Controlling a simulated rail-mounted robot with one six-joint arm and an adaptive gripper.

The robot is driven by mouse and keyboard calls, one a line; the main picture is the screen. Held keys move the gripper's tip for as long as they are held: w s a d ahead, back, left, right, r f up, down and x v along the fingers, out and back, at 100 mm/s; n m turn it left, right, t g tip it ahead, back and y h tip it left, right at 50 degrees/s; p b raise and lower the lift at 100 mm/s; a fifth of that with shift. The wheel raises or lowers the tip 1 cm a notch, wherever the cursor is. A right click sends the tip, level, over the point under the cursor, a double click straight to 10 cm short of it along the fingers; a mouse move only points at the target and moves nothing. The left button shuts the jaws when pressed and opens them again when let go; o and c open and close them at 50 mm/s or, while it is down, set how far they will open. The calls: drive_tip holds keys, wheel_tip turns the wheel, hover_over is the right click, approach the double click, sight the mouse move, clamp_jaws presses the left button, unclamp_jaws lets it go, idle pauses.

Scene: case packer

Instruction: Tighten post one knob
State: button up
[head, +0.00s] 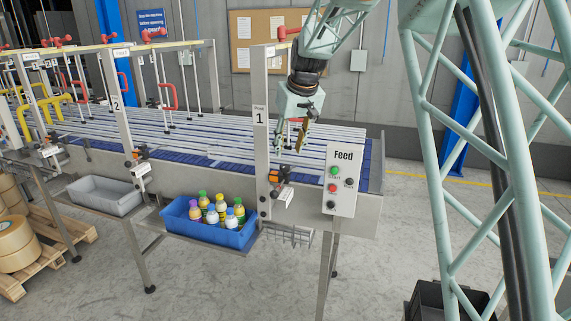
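Post 1 (260,130) is a grey upright with a white "Post 1" label, standing at the near side of the conveyor, left of the Feed panel. Low on it is a bracket with black and orange parts (279,178); it is too small to tell which part is the knob. A red handle (288,33) sits at the top of the post. My gripper (291,143) points down to the right of the post, above the conveyor and higher than the bracket. Its fingers are apart, with no object seen between them. It does not appear to touch the bracket.
The Feed panel (342,181) with buttons stands close to the right. A blue bin (208,238) of bottles and a grey bin (106,196) sit below the conveyor (225,137). Post 2 (118,103) stands left. A wire basket (288,236) is below post 1.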

sight(285, 166)
drive_tip(key=shift+p+x, duration=0.4)
drive_tip(key=shift+x, duration=3.85)
drive_tip(key=shift+c, duration=0.7)
drive_tip(key=c, duration=0.7)
